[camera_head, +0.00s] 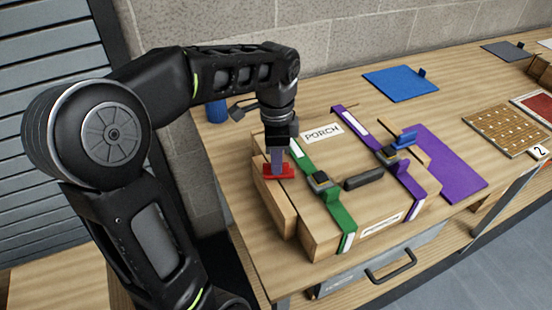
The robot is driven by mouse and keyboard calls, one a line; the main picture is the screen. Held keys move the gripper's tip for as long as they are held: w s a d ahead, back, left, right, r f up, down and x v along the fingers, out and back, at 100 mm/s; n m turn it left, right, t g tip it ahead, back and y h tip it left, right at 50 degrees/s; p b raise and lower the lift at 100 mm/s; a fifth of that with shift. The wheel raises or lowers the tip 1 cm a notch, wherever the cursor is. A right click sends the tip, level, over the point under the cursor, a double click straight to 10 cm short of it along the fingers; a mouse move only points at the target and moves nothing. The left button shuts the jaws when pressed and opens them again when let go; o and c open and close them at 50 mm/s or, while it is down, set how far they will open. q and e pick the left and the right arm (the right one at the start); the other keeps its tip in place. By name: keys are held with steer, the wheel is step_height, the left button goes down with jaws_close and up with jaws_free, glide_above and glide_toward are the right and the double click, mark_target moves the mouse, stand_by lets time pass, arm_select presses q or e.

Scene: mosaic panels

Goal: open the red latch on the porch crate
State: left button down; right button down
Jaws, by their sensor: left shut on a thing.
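The porch crate (331,203) is a wooden box with a "PORCH" label on its lid, standing on the wooden table. A green strap (338,212) and a purple strap (406,178) run over it, each with a dark buckle. The red latch (288,172) is at the crate's left side, near its top edge. My left gripper (277,168) points straight down and is shut on the red latch. The fingers hide part of the latch, so how far it is turned cannot be told. My right gripper is not in view.
A dark handle (364,182) sits on the lid. A blue piece (405,138) stands at the crate's far right. A purple panel (447,170), a blue panel (400,84) and a pegged board (503,130) lie to the right. A blue cup (217,110) is behind my arm.

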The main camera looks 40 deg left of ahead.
arm_select(q)
steer(key=m, duration=0.4)
steer(key=shift+s+d+m, duration=0.2)
steer(key=shift+s+m, duration=0.1)
steer(key=m, duration=0.5)
steer(key=shift+s, duration=0.4)
steer(key=shift+m, duration=0.3)
steer(key=c, duration=1.5)
jaws_free()
